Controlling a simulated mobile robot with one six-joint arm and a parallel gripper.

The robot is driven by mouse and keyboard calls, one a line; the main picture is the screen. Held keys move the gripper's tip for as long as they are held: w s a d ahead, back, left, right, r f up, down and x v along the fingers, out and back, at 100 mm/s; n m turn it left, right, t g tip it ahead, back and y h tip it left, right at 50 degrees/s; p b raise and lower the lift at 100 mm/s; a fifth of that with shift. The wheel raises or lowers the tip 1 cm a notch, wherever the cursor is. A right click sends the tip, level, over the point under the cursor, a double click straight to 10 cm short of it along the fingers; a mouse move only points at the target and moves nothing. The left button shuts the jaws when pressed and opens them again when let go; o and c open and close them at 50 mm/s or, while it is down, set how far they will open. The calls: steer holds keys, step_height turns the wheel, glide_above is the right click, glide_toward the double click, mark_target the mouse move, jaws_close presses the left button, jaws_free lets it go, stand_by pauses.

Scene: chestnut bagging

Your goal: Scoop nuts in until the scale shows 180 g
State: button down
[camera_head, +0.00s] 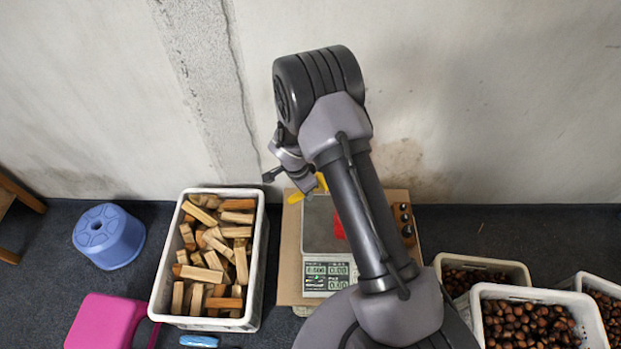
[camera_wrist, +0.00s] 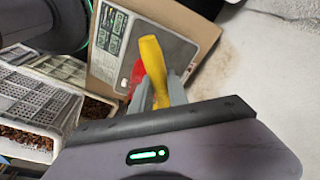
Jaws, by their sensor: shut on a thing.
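My gripper (camera_wrist: 168,92) is shut on a yellow handle (camera_wrist: 152,62), likely the scoop's. Yellow also shows by the gripper in the head view (camera_head: 321,182). A red piece (camera_wrist: 137,74) shows beside the handle; in the head view a red patch (camera_head: 338,228) peeks out beside my arm over the scale. Whether it is part of the scoop I cannot tell. The scale (camera_head: 313,240) has a grey plate and a green-lit display (camera_head: 327,276); its digits are too small to read surely. My arm hides much of the plate. The scoop's load is not visible.
The scale is on a brown board (camera_head: 287,270) by the wall. White crates of brown nuts (camera_head: 477,294) stand at the right. A white crate (camera_head: 256,262) of wood blocks stands left of the board.

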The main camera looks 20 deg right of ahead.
step_height(320, 180, down, 10)
steer(key=r+m+g, duration=0.1)
steer(key=m, duration=0.5)
steer(key=s+d+r+t+y+b, duration=0.1)
steer(key=d+r+y+b, duration=0.6)
steer(key=y, duration=0.5)
steer(key=d, duration=0.2)
steer(key=shift+s+d+t+y, duration=0.3)
steer(key=shift+t, duration=0.1)
